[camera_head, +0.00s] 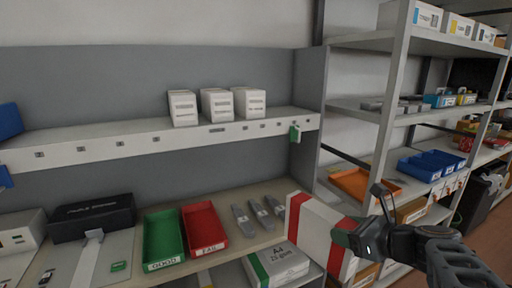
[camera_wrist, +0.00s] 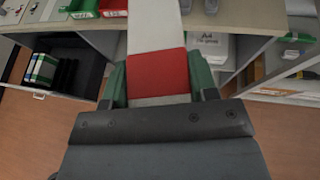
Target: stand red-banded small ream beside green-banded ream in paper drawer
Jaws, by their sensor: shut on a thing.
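My gripper (camera_head: 350,232) is shut on the red-banded small ream (camera_head: 307,232), a white block with a red band. It is held up at the lower right of the head view, in front of the bench. In the wrist view the red-banded ream (camera_wrist: 157,68) lies between the two green fingers.
A green tray (camera_head: 163,240) and a red tray (camera_head: 205,232) sit on the bench, with several grey cartridges (camera_head: 258,212) to their right. White boxes (camera_head: 217,104) stand on the shelf above. A storage rack (camera_head: 395,100) with an orange bin (camera_head: 362,184) stands at the right.

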